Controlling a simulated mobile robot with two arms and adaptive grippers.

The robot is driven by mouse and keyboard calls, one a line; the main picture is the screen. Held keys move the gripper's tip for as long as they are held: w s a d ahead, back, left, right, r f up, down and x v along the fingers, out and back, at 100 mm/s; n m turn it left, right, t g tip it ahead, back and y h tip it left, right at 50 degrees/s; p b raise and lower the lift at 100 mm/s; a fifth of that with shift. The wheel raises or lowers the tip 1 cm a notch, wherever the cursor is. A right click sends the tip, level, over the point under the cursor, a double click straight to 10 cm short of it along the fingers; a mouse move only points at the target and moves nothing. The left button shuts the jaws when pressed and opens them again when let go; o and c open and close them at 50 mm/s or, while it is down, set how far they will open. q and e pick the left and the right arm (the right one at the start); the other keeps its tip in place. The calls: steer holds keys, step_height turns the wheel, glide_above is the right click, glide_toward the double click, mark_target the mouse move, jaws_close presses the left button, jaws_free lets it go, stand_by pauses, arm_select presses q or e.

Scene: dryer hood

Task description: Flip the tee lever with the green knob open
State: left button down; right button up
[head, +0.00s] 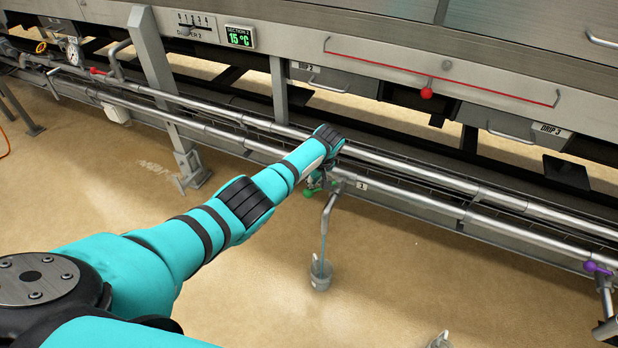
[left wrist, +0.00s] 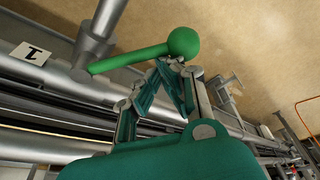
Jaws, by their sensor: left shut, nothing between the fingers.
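The green knob (left wrist: 183,43) sits at the end of a green lever (left wrist: 130,59) that comes off a pipe tee (left wrist: 95,45) beside a label reading 1. In the head view the green knob (head: 308,193) shows small beside my forearm, above a bent spout (head: 328,212). My left gripper (left wrist: 172,64) is shut and empty. Its fingertips are just below the knob and lever in the wrist view; I cannot tell whether they touch. In the head view my arm hides most of the left gripper and lever. My right gripper is not in view.
Long steel pipes (head: 440,175) run along the machine. A clear cup (head: 320,274) stands under the spout, with a thin bluish streak above it. A purple lever (head: 597,268) is at the right and a red one (head: 98,71) at the left. The front floor is mostly clear.

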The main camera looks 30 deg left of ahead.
arm_select(q)
steer(key=n, duration=0.1)
steer(key=s+d+n, duration=0.1)
steer(key=shift+s+d+n+g, duration=0.2)
steer(key=shift+d+n+g, duration=0.1)
steer(key=shift+n+g, duration=0.1)
steer(key=d+n, duration=0.1)
steer(key=s+n, duration=0.1)
steer(key=d+n+g, duration=0.1)
steer(key=shift+s+d+y, duration=0.25)
steer(key=shift+d+y, duration=0.05)
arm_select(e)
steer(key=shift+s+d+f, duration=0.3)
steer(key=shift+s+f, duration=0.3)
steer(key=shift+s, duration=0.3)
arm_select(q)
steer(key=shift+d, duration=0.1)
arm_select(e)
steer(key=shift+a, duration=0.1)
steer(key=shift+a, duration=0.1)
arm_select(q)
steer(key=v, duration=1.2)
